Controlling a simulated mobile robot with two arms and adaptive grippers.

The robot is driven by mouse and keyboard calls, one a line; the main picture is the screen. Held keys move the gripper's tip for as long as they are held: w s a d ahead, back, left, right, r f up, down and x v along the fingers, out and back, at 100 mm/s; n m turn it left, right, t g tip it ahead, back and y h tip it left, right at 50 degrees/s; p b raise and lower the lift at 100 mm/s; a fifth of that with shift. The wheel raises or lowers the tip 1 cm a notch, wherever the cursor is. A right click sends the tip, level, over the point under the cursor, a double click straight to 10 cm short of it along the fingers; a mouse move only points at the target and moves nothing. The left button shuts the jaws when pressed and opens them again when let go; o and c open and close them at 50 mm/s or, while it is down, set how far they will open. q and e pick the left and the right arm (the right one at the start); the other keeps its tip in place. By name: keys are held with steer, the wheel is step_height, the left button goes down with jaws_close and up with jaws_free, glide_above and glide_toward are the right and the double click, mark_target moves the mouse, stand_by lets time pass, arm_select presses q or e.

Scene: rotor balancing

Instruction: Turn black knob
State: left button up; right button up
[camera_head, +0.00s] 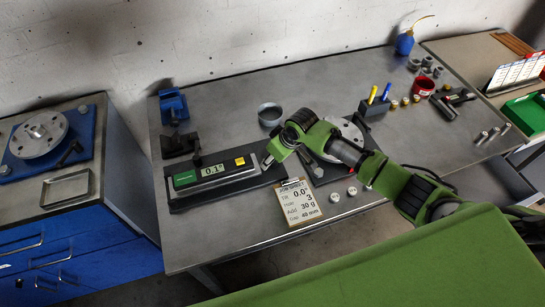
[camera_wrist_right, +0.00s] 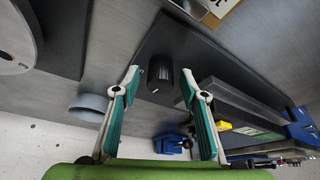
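The black knob (camera_wrist_right: 160,70), with a white mark on its side, stands on a dark base plate (camera_wrist_right: 210,60) in the right wrist view. My right gripper (camera_wrist_right: 160,77) is open, with one fingertip on each side of the knob in that view. A gap shows between each finger and the knob, and I cannot tell the height between them. In the head view my right gripper (camera_head: 269,160) is over the right end of the dark base with the 0.1° display (camera_head: 212,169), and I cannot make out the knob there. My left gripper is not in view.
A job sheet clipboard (camera_head: 297,204) lies just in front of the base. A grey ring (camera_head: 270,114) stands behind my gripper, and a blue clamp (camera_head: 173,105) is at the back left. A round rotor plate (camera_head: 342,136) is to the right. The table's front left (camera_head: 205,240) is clear.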

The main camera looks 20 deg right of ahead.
steer(key=shift+f, duration=0.15)
steer(key=c, duration=1.1)
steer(key=shift+c, duration=0.2)
steer(key=shift+o, duration=0.2)
steer(key=shift+n+y, duration=0.3)
steer(key=shift+n, duration=0.7)
steer(key=o, duration=1.1)
